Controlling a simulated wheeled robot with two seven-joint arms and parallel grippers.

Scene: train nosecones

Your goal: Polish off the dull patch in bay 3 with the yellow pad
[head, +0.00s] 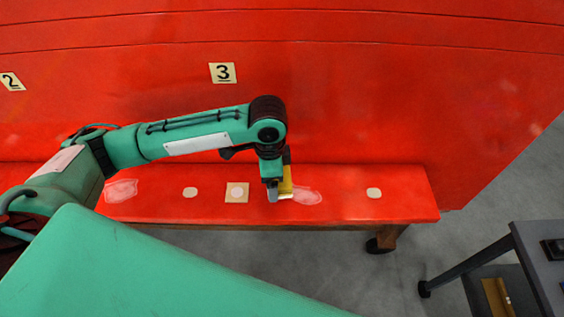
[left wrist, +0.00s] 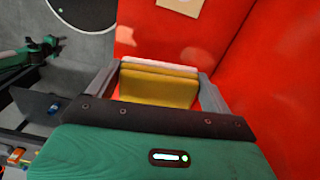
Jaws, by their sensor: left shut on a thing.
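My left gripper (head: 278,188) is shut on the yellow pad (head: 286,183), low over the red ledge. In the left wrist view the pad (left wrist: 158,88) sits between the two fingers, with a whitish layer along its far edge. A pale pink dull patch (head: 308,197) lies on the ledge under the number 3 plate (head: 223,72), just right of the pad. The pad overlaps the patch's left edge in the picture; I cannot tell whether it touches the surface. Another pale patch (head: 120,190) lies further left on the ledge. My right gripper is not in view.
The red ledge (head: 405,203) also bears a beige square with a white disc (head: 237,192) and round pale spots (head: 190,192) (head: 373,193). A red wall rises behind, with a number 2 plate (head: 11,81) at far left. A dark grey stand (head: 540,250) is at lower right.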

